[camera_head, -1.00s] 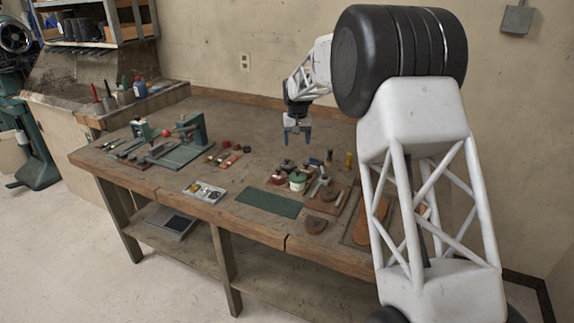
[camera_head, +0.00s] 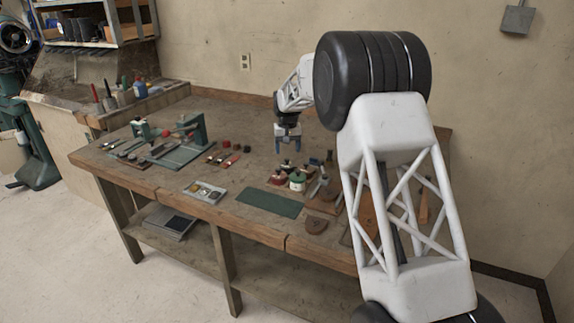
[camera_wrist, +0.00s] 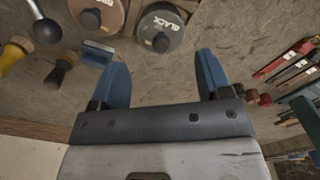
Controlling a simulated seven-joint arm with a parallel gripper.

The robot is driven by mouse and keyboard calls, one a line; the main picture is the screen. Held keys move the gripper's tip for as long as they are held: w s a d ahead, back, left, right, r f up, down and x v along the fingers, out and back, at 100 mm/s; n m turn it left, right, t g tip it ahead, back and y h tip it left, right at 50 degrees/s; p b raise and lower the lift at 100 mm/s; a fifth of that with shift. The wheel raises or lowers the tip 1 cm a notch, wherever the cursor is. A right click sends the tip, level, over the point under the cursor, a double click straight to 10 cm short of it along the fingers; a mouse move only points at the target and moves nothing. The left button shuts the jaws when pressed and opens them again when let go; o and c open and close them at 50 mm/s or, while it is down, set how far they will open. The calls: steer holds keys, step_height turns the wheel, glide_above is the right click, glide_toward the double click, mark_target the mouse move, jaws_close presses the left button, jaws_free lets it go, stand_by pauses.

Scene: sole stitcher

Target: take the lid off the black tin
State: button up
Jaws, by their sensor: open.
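The black tin (camera_wrist: 160,27) shows near the top of the wrist view, a round dark lid with pale "BLACK" lettering and a dark knob. In the head view a small dark-topped tin (camera_head: 286,166), probably the same one, stands in a tight cluster. My gripper (camera_head: 288,149) hangs just above and behind that cluster, fingers pointing down. In the wrist view my gripper (camera_wrist: 162,60) has its two blue fingers wide apart with nothing between them. The black tin lies beyond the fingertips and is not touched. Its sides are mostly hidden.
Another knobbed tin (camera_wrist: 97,14) stands close beside the black one. Red (camera_head: 278,178) and green-and-white (camera_head: 297,180) tins are in front. Wooden-handled tools (camera_wrist: 62,68) lie near. A green mat (camera_head: 270,203) lies bare in front, and a green stitcher frame (camera_head: 190,135) stands left.

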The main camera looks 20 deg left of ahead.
mark_target(287, 159)
steer(key=shift+f, duration=0.25)
steer(key=shift+f, duration=2.6)
steer(key=c, duration=0.6)
